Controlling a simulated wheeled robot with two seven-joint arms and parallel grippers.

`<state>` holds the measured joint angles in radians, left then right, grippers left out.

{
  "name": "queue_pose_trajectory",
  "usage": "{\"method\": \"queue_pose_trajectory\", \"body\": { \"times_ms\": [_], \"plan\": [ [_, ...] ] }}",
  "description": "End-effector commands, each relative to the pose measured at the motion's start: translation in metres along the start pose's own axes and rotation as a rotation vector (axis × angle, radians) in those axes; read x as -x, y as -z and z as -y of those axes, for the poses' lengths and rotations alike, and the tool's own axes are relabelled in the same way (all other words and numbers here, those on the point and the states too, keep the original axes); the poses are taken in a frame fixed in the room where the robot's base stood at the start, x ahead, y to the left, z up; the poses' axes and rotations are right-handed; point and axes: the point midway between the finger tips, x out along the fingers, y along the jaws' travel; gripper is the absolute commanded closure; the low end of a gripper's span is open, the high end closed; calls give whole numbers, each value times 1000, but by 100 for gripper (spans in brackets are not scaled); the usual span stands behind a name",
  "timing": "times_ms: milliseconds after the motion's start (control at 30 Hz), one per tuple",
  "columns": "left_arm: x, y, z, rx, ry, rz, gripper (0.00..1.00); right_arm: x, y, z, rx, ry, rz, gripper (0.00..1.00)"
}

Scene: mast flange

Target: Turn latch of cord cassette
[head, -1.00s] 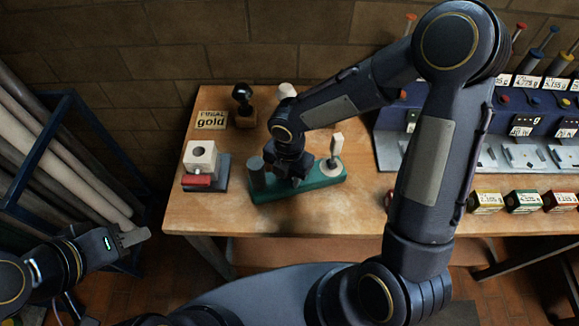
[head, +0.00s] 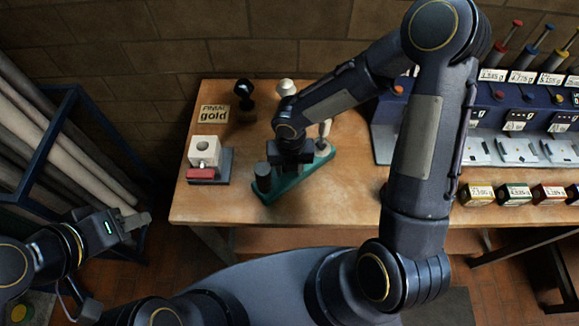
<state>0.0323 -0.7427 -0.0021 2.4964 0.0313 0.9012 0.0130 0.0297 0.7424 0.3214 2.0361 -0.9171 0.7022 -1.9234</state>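A green base (head: 291,187) stands slanted on the wooden table, with a dark cylinder (head: 262,175) at its near left end and a pale upright piece (head: 325,130) at its far right end. Left of it is a white block (head: 205,150) with a round hole on a dark base and a red bar (head: 201,174) in front. I cannot tell for certain which is the cord cassette. My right gripper (head: 290,158) points down over the middle of the green base; its fingertips are hidden. My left gripper (head: 136,220) is off the table's left edge, away from everything, its finger gap unclear.
A blue-grey rack (head: 520,125) and small labelled boxes (head: 478,195) are at right. A rack of tubes (head: 60,140) stands left. The table's front middle is clear.

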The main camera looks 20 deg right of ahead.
Motion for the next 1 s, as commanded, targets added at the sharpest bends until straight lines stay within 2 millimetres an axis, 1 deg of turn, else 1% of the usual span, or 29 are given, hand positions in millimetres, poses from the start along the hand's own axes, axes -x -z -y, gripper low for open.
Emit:
{"method": "queue_pose_trajectory", "body": {
  "times_ms": [33, 67, 233, 433, 633, 733, 1000],
  "plan": [
    [-1, -1, 1, 0, 0, 0, 64, -6, 5, 4, 2, 12, -17, 64],
    [-1, -1, 1, 0, 0, 0, 64, -6, 5, 4, 2, 11, -17, 64],
    [2, 1, -1, 0, 0, 0, 64, 1, 5, 3, -1, 9, -16, 64],
    [12, 6, -5, 0, 0, 0, 64, 27, 3, 1, -3, 3, -9, 64],
    [9, 4, -4, 0, 0, 0, 64, 46, 2, 0, -4, 0, -6, 64],
    [9, 4, -4, 0, 0, 0, 64, 49, 3, 0, -3, 1, -7, 64],
    [9, 5, -4, 0, 0, 0, 64, 49, 2, -1, -3, -1, -6, 64]
  ]
}}
